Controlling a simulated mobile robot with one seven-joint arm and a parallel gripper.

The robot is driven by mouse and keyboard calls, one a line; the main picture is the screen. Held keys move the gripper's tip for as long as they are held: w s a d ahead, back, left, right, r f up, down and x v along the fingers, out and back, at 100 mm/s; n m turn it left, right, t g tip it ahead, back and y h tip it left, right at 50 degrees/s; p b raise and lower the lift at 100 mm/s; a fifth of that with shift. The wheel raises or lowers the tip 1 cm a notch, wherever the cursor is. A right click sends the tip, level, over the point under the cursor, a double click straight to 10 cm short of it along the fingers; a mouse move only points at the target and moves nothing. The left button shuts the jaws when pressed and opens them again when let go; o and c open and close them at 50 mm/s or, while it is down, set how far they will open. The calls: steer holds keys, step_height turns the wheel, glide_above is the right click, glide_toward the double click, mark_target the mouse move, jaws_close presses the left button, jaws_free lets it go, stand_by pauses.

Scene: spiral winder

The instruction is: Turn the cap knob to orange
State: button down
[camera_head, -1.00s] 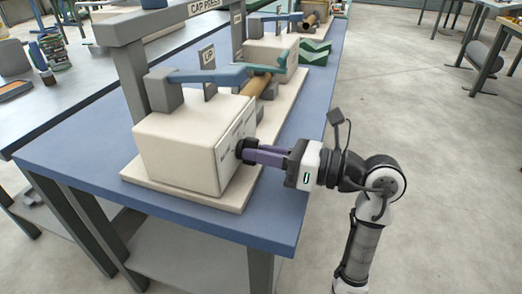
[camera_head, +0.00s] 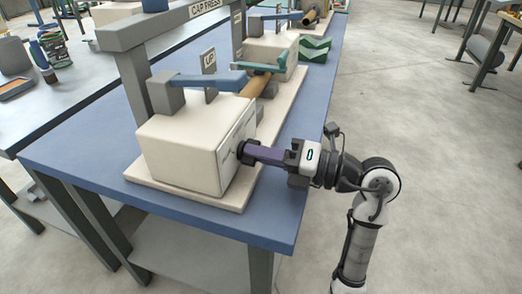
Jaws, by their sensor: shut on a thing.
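The cap knob (camera_head: 243,150) is a small dark knob on the front face of a cream box-shaped machine (camera_head: 178,160). My gripper (camera_head: 249,152) reaches in from the right with purple fingers and is shut on the knob. The fingers and wrist cover most of the knob, so its pointer is hidden. The markings on the machine's front panel (camera_head: 236,135) are too small and oblique to read, and no orange mark can be made out.
The machine stands on a cream base plate (camera_head: 150,188) on a blue-topped table (camera_head: 80,165). A blue lever (camera_head: 205,80) and a grey frame labelled CAP PRESS (camera_head: 208,7) rise above it. A second cream machine (camera_head: 265,55) stands behind.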

stand_by(0.4)
steer(key=c, duration=1.4)
jaws_free()
steer(key=shift+d, duration=0.15)
steer(key=v, duration=1.3)
steer(key=shift+d+b, duration=0.25)
steer(key=shift+b, duration=0.2)
steer(key=shift+s, duration=0.25)
